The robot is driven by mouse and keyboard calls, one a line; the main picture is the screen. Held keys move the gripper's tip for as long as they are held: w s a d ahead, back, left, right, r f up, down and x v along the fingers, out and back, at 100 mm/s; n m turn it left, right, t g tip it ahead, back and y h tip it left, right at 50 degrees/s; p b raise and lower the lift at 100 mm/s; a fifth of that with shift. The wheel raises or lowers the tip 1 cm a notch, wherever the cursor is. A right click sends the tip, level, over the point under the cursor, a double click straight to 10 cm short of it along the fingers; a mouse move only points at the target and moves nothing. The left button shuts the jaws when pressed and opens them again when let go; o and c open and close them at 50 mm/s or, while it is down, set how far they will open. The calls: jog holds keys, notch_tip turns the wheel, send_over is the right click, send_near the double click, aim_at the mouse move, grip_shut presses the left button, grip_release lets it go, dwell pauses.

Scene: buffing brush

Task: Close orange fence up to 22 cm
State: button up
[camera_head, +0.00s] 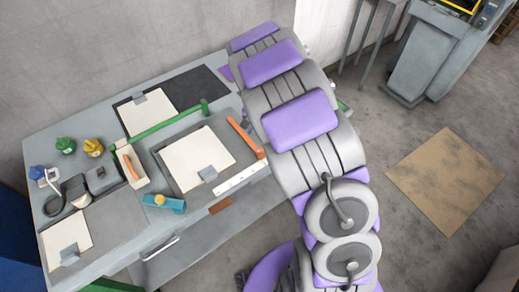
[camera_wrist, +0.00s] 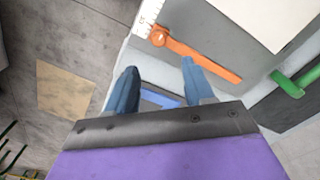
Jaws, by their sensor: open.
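The orange fence (camera_head: 245,137) is a narrow bar at the right side of the bench, close beside my arm in the head view. Its near end meets a white ruler strip (camera_head: 240,180). In the wrist view the fence (camera_wrist: 205,58) lies slanted, with a round orange knob at its left end next to the ruler (camera_wrist: 147,17). The ruler's numbers are too small to read. My gripper (camera_wrist: 158,70) has two blue fingers spread apart with nothing held between them. The fence shows past the fingertips, nearest the right one; contact cannot be told. My arm hides the gripper in the head view.
A green bar (camera_head: 168,123) runs behind a white sheet (camera_head: 198,158). Green and yellow knobbed pieces (camera_head: 93,147), a white block with an orange strip (camera_head: 130,167) and a blue block (camera_head: 165,203) stand left. A brown floor panel (camera_head: 445,180) lies right on open floor.

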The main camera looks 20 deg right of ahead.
aim_at(260, 150)
notch_tip(260, 150, down, 12)
jog(key=shift+s+r+b, duration=0.1)
jog(key=shift+r+b, duration=0.05)
jog(key=shift+b, duration=0.7)
jog(key=shift+c, duration=0.3)
grip_shut()
